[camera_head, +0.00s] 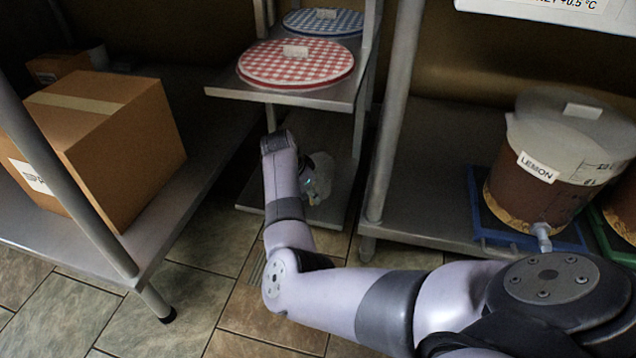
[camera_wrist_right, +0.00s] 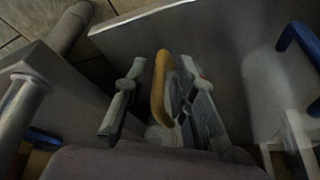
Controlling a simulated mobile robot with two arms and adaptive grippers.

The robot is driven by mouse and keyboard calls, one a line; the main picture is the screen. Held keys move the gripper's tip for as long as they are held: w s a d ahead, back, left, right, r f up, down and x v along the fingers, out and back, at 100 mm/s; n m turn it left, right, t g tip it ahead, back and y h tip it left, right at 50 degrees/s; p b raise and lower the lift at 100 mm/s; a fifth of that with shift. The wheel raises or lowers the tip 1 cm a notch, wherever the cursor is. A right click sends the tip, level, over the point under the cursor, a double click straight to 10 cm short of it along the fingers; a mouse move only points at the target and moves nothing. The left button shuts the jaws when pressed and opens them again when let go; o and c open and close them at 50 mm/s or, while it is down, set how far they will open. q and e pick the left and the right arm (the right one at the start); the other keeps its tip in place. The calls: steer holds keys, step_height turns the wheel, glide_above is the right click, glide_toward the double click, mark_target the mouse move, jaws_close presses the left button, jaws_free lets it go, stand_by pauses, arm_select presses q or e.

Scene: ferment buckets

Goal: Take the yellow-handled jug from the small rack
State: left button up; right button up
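The yellow handle (camera_wrist_right: 160,88) of the jug stands between the two fingers of my right gripper (camera_wrist_right: 158,100) in the wrist view. The fingers are apart, with a gap visible on each side of the handle. The jug's body is mostly hidden below the handle. In the head view my right arm reaches to the lower shelf of the small rack (camera_head: 340,150). My right gripper (camera_head: 318,182) shows there only in part, behind my wrist, and I cannot make out the jug in that view. My left gripper is not in view.
A pale container with a blue handle (camera_wrist_right: 300,45) stands at the right in the wrist view. Red-checked (camera_head: 295,66) and blue-checked (camera_head: 322,22) round covers lie on the rack's upper shelf. A cardboard box (camera_head: 125,135) sits left, a lemon bucket (camera_head: 545,185) right.

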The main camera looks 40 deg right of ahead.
jaws_close()
stand_by(0.5)
